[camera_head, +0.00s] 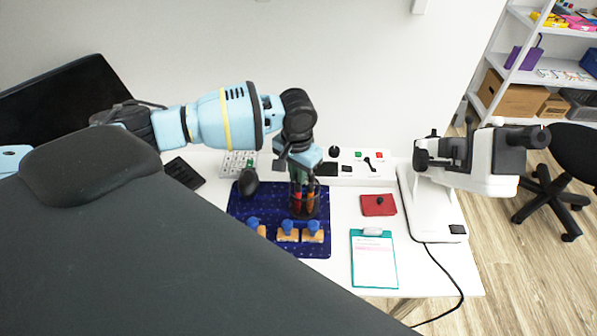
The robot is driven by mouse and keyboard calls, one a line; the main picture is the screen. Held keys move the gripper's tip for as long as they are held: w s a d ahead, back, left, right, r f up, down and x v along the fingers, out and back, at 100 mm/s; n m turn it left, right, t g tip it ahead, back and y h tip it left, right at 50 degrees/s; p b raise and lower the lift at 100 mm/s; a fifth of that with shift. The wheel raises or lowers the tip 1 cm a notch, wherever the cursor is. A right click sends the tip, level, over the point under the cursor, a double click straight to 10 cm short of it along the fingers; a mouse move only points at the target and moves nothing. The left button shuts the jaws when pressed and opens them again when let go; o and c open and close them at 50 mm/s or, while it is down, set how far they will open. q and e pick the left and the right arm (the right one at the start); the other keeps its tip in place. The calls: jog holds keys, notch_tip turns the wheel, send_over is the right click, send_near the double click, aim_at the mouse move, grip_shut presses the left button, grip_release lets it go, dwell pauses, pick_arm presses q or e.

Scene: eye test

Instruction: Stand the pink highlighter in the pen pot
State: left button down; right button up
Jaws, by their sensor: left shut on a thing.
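My left gripper (303,172) comes in from the left and points down at the top of a dark, see-through pot (304,211) on the blue mat. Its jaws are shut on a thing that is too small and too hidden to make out. Red-orange upright shapes show inside the pot, below the gripper. I cannot pick out a pink highlighter for certain; the gripper hides the pot's rim and the tops of what is in it. My right gripper is not in view.
Blue-handled wooden stamps (288,235) stand on the blue mat (243,210) in front of the pot. A red pad (378,205), a teal clipboard (375,262) and a white optical instrument (490,165) are to the right. A switch panel (352,163) stands behind.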

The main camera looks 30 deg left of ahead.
pick_arm(q)
jog(key=shift+f, duration=0.1)
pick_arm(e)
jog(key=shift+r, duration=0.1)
pick_arm(q)
jog(key=c, duration=1.4)
grip_release()
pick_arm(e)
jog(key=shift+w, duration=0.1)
